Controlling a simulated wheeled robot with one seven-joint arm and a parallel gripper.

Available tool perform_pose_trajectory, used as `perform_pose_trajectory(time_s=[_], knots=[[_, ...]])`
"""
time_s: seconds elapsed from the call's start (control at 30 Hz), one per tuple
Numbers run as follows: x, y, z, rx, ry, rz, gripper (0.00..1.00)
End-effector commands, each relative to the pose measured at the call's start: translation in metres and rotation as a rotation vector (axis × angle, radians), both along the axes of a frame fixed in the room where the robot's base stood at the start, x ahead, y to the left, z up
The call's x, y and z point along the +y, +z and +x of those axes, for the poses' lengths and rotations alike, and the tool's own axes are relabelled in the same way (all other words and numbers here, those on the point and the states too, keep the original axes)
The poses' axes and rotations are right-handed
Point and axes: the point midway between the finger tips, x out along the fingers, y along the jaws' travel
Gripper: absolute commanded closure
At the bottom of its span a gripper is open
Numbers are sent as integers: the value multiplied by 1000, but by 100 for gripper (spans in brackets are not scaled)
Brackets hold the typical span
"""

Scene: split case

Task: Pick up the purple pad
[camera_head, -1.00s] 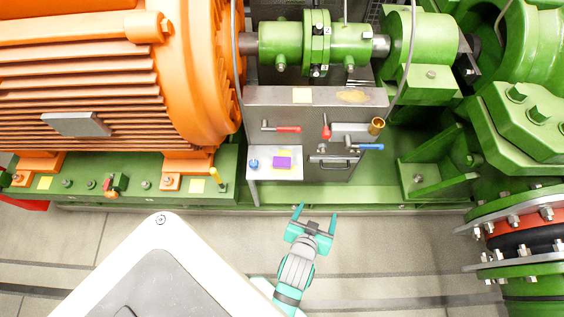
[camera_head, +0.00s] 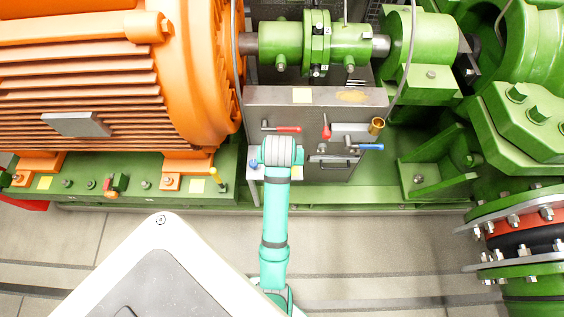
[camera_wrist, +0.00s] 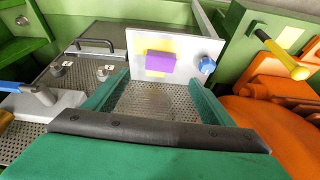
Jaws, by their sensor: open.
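The purple pad (camera_wrist: 160,62) is a small flat block in the wrist view, on a white shelf plate (camera_wrist: 190,48) with a yellow patch beneath or beside it. A blue knob (camera_wrist: 207,66) sits to its right on the same plate. My gripper (camera_wrist: 152,85) is open and empty, its two green fingers spread either side below the pad, apart from it. In the head view my arm covers the pad and most of the white plate, and my gripper's fingers are hidden there.
A grey metal panel (camera_head: 268,98) carries red-handled (camera_head: 288,129) and blue-handled (camera_head: 370,147) tools and a brass cup (camera_head: 376,126). A metal bar handle (camera_wrist: 96,45) is near the plate. An orange motor (camera_head: 205,80) stands left, green machinery right. A yellow-handled lever (camera_wrist: 280,52) stands beside the plate.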

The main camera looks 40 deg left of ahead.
Motion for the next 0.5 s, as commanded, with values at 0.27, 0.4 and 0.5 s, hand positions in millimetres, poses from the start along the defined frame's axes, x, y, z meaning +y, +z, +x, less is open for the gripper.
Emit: perform_pose_trajectory(time_s=[0.27,0.4,0.5], knots=[[8,-38,12,3,-1,-2,23],[11,-47,15,2,-1,-1,23],[13,-52,17,1,0,-1,23]])
